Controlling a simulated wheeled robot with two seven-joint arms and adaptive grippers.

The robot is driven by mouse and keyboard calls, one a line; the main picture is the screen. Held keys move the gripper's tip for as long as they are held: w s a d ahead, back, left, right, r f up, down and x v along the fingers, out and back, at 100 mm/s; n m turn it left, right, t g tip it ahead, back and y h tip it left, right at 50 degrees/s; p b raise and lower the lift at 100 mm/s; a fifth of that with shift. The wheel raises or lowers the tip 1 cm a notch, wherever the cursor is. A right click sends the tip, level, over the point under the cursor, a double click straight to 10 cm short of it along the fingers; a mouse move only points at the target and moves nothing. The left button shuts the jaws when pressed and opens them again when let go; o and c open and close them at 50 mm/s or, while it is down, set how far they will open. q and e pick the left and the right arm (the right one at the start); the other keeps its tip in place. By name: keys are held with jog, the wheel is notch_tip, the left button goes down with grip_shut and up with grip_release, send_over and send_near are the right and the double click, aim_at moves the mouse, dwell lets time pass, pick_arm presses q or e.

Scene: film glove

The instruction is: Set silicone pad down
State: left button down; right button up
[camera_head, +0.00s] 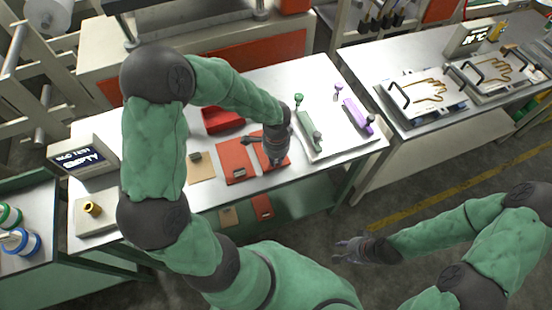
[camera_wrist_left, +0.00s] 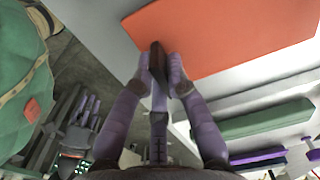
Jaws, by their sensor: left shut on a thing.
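An orange-red silicone pad (camera_head: 268,143) lies flat at the near edge of the white worktable, mostly under my left gripper (camera_head: 277,162). In the left wrist view the pad (camera_wrist_left: 225,35) is large and flat. My left gripper (camera_wrist_left: 163,75) is shut on the dark grip tab (camera_wrist_left: 156,60) at the pad's edge. I cannot tell whether the pad touches the tabletop. A second orange-red pad (camera_head: 232,154) with a dark tab lies just to the left. My right gripper (camera_head: 350,248) hangs apart from the table over the floor, its fingers spread and empty.
A tan pad (camera_head: 201,168) lies further left, with a red bin (camera_head: 222,119) behind. A tray (camera_head: 347,142) with green (camera_head: 306,128) and purple (camera_head: 357,117) handled tools is to the right. A display box (camera_head: 86,156) stands far left. Glove-outline plates (camera_head: 424,95) sit on the right bench.

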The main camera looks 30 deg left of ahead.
pick_arm(q)
jog(key=shift+f, duration=0.15)
jog(key=c, duration=1.2)
grip_release()
jog(key=shift+c, duration=0.2)
jog(key=shift+r, duration=0.35)
notch_tip(320, 180, up, 12)
jog(key=p, duration=0.3)
jog(key=shift+f, duration=0.15)
jog(key=shift+d, duration=0.1)
